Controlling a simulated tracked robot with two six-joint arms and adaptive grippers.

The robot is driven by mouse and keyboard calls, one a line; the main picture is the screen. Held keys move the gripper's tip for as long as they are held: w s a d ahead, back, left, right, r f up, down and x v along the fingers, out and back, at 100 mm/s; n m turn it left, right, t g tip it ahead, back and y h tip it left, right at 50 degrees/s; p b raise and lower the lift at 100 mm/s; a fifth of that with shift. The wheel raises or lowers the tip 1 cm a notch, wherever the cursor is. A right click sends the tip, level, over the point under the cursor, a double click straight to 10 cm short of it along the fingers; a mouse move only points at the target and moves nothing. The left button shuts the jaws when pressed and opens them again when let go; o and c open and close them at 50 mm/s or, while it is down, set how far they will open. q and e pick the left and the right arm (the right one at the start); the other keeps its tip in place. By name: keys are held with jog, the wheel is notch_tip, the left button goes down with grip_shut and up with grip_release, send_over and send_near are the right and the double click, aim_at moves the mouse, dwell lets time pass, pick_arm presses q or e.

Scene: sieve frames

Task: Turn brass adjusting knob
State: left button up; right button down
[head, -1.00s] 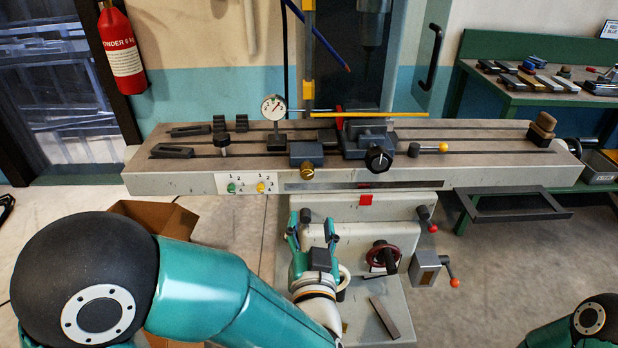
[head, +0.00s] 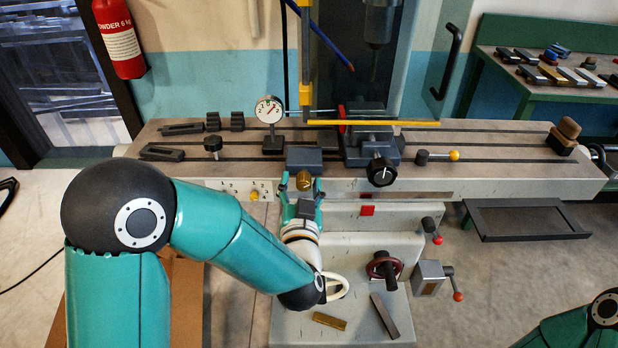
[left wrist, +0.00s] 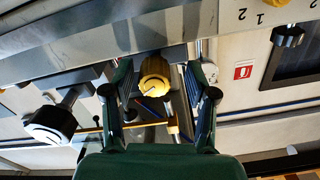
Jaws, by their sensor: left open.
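The brass adjusting knob (head: 304,180) sits on the front of a dark block on the machine table. It also shows in the left wrist view (left wrist: 155,77), with a dark pointer line on its face. My left gripper (head: 301,185) is open, with one finger on each side of the knob. In the left wrist view the fingers (left wrist: 158,90) flank the knob with gaps visible on both sides, so it is not gripped. My right gripper is out of view; only part of that arm shows at lower right.
A black knob (head: 382,171) with a white mark stands close to the right. A dial gauge (head: 269,110) stands behind on the table (head: 480,184). A red handwheel (head: 384,267) and a crank (head: 434,272) are lower right. A yellow rod (head: 375,123) lies across the vise.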

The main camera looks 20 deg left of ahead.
pick_arm(q)
jog(key=shift+w+d, duration=0.1)
jog(key=shift+d, duration=0.1)
jog(key=c, duration=1.1)
jog(key=shift+a, duration=0.2)
jog(key=shift+d, duration=0.15)
jog(key=shift+d+f+n+b, duration=0.15)
jog(key=shift+n+b, duration=0.45)
jog(key=shift+b, duration=0.5)
jog(key=n+b, duration=0.7)
jog(key=b, duration=0.2)
jog(key=shift+b, duration=0.4)
jog(key=shift+n+b, duration=1.55)
jog(key=shift+n, duration=0.25)
